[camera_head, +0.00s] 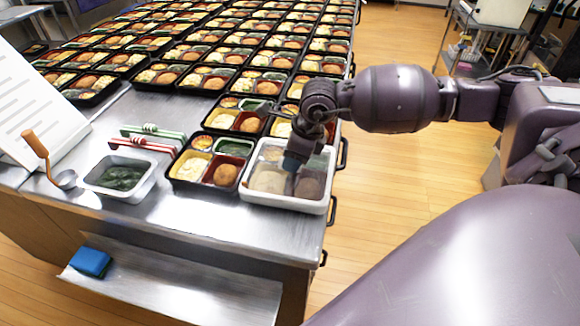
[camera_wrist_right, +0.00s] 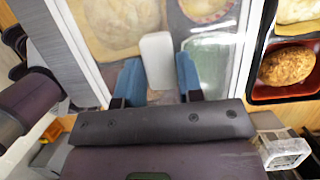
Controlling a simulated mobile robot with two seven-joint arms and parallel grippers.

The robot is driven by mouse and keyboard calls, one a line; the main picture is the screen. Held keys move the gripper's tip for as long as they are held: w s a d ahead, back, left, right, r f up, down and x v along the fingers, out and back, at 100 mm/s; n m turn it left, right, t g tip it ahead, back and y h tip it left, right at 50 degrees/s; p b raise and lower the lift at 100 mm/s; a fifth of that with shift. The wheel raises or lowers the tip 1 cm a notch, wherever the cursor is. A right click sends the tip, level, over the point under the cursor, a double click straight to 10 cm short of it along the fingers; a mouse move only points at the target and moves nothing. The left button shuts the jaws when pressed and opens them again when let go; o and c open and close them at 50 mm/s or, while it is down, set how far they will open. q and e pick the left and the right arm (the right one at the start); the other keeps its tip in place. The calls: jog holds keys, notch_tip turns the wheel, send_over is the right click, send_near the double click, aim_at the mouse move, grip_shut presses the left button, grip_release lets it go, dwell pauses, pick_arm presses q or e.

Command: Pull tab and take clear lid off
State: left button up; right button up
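A white container (camera_head: 247,191) under a clear lid (camera_head: 268,180) stands at the table's front right corner. Food shows hazily through the lid. My right gripper (camera_head: 292,162) is over the container, pointing down. In the right wrist view, its two blue fingers (camera_wrist_right: 158,80) are apart, one on each side of a white tab (camera_wrist_right: 157,58). The tab nearly fills the gap between them; whether they touch it is hard to tell. The clear lid (camera_wrist_right: 205,65) lies flat below, with a white rim around it. My left gripper is not in view.
Left of the container are an open bento tray (camera_head: 168,177), a white dish of greens (camera_head: 119,178), red and green tongs (camera_head: 142,144) and a ladle (camera_head: 36,145). Rows of filled trays (camera_head: 195,60) cover the table behind. A blue sponge (camera_head: 90,261) lies on the lower shelf.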

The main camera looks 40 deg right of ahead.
aim_at(307, 170)
jog(key=o, duration=0.4)
jog(key=shift+o, duration=0.2)
jog(key=shift+r, duration=0.1)
jog(key=p+v, duration=0.1)
jog(key=v, duration=0.9)
jog(key=shift+r, duration=0.25)
jog(key=shift+s+d, duration=0.1)
